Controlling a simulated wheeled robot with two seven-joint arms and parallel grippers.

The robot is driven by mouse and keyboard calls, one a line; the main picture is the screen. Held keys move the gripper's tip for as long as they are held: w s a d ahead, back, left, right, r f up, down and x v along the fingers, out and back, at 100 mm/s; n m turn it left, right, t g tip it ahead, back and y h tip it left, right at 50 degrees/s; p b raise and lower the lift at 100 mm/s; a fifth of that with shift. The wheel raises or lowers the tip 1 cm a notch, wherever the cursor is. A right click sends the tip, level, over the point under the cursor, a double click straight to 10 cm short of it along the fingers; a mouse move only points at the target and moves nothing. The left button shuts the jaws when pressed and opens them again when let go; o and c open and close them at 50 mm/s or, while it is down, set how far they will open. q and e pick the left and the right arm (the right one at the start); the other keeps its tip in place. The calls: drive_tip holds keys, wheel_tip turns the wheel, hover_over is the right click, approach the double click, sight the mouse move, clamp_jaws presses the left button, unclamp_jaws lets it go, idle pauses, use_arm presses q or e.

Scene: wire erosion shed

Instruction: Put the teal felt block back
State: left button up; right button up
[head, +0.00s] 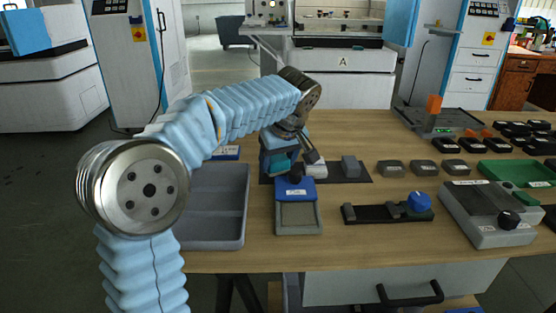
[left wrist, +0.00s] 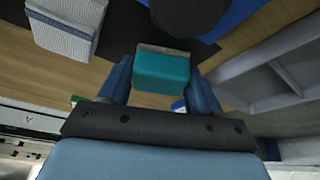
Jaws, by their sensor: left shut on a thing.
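My left gripper (head: 280,160) reaches in from the left and points down over the table. It is shut on the teal felt block (left wrist: 162,73), which sits between the two blue fingers in the left wrist view. In the head view only a little of the teal block (head: 281,166) shows between the fingers. A dark mat (head: 333,178) lies under and beside the gripper, with a white ribbed block (head: 316,170) and a grey block (head: 350,166) to the right. I cannot tell whether the teal block touches the mat. My right gripper is not in view.
A grey divided tray (head: 216,240) stands left of the gripper. A black bar with a blue knob (head: 390,213) and a grey device (head: 487,220) lie to the right. Bare tabletop shows in front.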

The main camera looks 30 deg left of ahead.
use_arm(q)
drive_tip(key=o, duration=0.9)
drive_tip(key=shift+f, duration=0.1)
drive_tip(key=shift+o, duration=0.2)
drive_tip(key=shift+d+r, duration=0.1)
drive_tip(key=shift+r, duration=0.25)
drive_tip(key=p+v, duration=0.1)
drive_tip(key=v, duration=1)
drive_tip(key=shift+r+p, duration=0.3)
drive_tip(key=shift+p, duration=0.05)
